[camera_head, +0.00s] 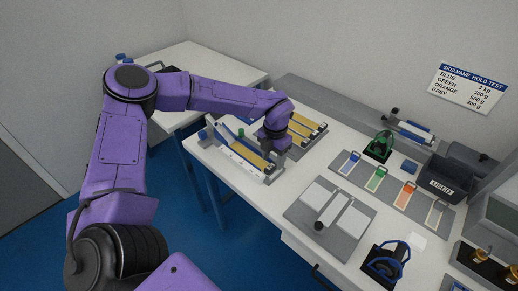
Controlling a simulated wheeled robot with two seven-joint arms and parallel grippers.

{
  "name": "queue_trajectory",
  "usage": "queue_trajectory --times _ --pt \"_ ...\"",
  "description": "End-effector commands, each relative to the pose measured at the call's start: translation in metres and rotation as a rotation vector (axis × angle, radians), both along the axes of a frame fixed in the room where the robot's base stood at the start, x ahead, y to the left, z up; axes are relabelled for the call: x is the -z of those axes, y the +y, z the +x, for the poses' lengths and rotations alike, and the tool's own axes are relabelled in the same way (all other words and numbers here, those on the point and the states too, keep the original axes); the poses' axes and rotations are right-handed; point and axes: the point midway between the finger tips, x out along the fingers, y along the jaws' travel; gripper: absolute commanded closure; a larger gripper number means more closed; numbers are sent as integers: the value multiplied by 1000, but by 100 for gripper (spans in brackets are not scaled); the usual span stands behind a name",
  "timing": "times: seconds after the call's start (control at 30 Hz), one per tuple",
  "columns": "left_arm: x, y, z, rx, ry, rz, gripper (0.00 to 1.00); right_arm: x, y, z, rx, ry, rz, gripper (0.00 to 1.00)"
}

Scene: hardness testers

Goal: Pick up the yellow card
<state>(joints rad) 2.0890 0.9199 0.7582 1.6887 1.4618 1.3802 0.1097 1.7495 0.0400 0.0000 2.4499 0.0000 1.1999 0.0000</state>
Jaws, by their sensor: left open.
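Long yellow strips lie in a grey-and-white holder (232,148) near the table's left end; one yellow strip (246,154) shows beside my left gripper. More yellow strips (304,124) lie behind the gripper. I cannot tell which is the yellow card. My left gripper (270,160) is open and points down at the right part of the holder. Its dark fingers are small and partly hidden, and I cannot tell whether they touch a strip. My right gripper is not in view.
A grey mat (389,204) carries blue, green, orange and grey tags. A grey plate (306,220) with white panels lies in front. A dark bin marked USED (446,178) and a black-and-blue stand (383,266) are to the right. A wall sign (469,87) lists weights by colour.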

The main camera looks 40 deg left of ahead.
Motion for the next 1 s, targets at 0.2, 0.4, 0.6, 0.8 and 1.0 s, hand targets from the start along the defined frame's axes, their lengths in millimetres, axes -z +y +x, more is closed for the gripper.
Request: queue_trajectory --times 0.2,0.4,0.6,0.8,1.0 --pt "28 3 -1 -2 1 0 47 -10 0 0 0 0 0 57" --pt "30 3 -1 -3 -1 0 47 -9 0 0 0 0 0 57" --pt "30 4 -1 -4 -1 0 100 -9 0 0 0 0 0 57" --pt "29 4 -1 -5 -1 0 100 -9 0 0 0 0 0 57" --pt "21 4 -1 -6 -3 0 100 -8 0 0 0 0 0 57"
